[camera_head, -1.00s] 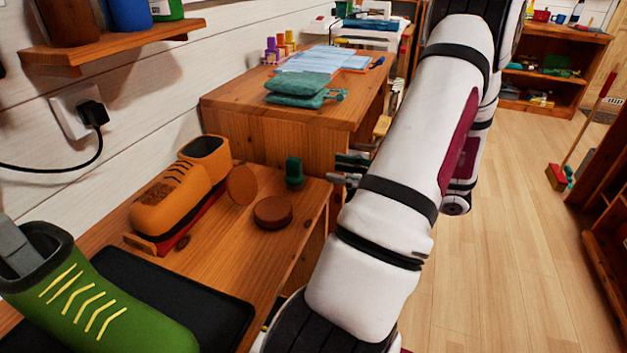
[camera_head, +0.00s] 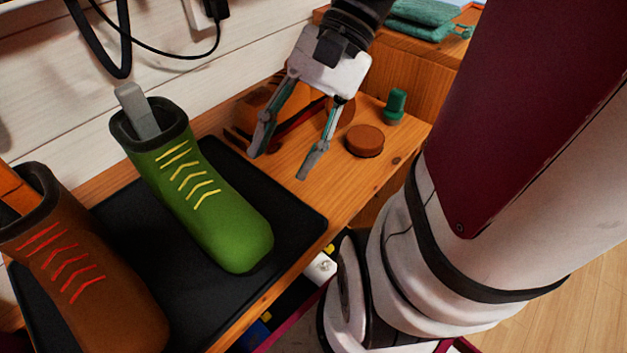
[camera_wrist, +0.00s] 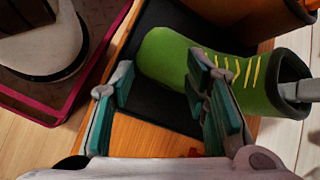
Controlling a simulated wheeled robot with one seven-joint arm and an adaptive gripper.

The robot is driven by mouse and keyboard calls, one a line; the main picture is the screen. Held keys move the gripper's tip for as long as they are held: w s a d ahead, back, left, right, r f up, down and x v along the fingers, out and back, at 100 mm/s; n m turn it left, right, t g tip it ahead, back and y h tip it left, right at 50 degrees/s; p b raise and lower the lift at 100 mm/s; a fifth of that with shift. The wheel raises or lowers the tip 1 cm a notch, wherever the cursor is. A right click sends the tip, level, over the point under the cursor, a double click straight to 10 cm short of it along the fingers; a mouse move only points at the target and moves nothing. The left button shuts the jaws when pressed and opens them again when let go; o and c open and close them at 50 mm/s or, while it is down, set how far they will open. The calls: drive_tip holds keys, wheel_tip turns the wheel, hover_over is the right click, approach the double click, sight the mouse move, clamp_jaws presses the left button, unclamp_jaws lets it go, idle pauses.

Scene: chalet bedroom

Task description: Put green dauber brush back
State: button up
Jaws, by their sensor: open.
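The small green brush (camera_head: 395,104), which looks like the dauber, stands upright on the wooden bench beside the higher cabinet in the head view. A round brown tin (camera_head: 364,141) lies just left of it. My gripper (camera_head: 281,163) is open and empty, fingers pointing down, left of the tin and near the tray's right end. In the wrist view my open gripper (camera_wrist: 158,72) faces the black tray and the green boot (camera_wrist: 190,62); the brush is not in that view.
An orange shoe (camera_head: 259,102) is partly hidden behind my gripper. Green cloths (camera_head: 425,18) lie on the cabinet. A black cord hangs on the wall.

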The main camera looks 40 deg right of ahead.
drive_tip(key=s+a+n+h, duration=0.2)
drive_tip(key=s+n+h, duration=0.6)
drive_tip(key=n, duration=0.3)
drive_tip(key=shift+s+f, duration=0.2)
drive_tip(key=shift+s, duration=0.4)
drive_tip(key=shift+a, duration=0.1)
wheel_tip(320, 180, up, 31)
drive_tip(key=t+p, duration=0.4)
drive_tip(key=p, duration=2.5)
drive_tip(key=shift+d+n, duration=0.25)
drive_tip(key=shift+n, duration=0.05)
